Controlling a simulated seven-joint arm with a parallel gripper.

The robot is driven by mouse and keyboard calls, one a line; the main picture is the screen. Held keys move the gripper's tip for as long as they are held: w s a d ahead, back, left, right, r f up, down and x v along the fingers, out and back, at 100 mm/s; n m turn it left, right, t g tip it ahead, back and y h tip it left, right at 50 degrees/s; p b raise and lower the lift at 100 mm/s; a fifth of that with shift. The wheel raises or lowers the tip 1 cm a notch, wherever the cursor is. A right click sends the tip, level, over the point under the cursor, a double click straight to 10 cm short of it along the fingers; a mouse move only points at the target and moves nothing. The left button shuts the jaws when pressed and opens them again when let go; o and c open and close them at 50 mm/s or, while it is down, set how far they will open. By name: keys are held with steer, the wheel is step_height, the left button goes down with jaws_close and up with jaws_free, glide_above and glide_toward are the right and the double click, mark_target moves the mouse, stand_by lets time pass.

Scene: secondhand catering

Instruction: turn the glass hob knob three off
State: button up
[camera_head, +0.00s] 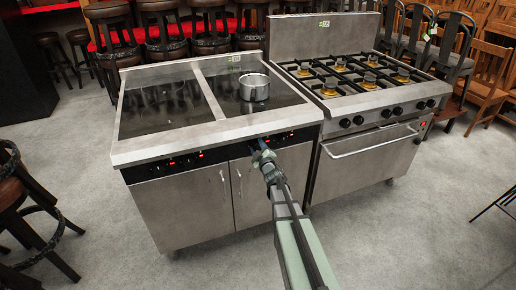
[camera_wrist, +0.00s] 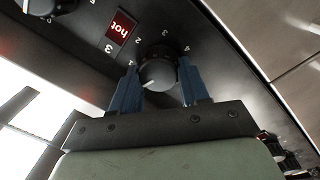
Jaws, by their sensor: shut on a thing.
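The glass hob (camera_head: 165,128) is a steel unit with a dark glass top and a row of knobs on its front panel. In the wrist view, my gripper (camera_wrist: 161,84) has its two blue fingers on either side of a dark round knob (camera_wrist: 158,68) and is shut on it. The knob's white mark points to the lower left; numbers are printed around it. In the head view my gripper (camera_head: 263,150) is at the panel's right part, and hides the held knob.
A metal pot (camera_head: 254,87) stands on the hob's right glass field. A gas range (camera_head: 365,115) with several burners and knobs stands close on the right. Another knob (camera_wrist: 42,5) is near the held one. Stools and chairs stand around; the floor in front is clear.

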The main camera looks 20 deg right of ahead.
steer(key=shift+n, duration=1.6)
steer(key=o, duration=1.1)
steer(key=shift+c, duration=0.2)
steer(key=s, duration=1.3)
steer(key=shift+s+a+f, duration=0.3)
steer(key=shift+s+f, duration=0.05)
steer(key=shift+s, duration=0.05)
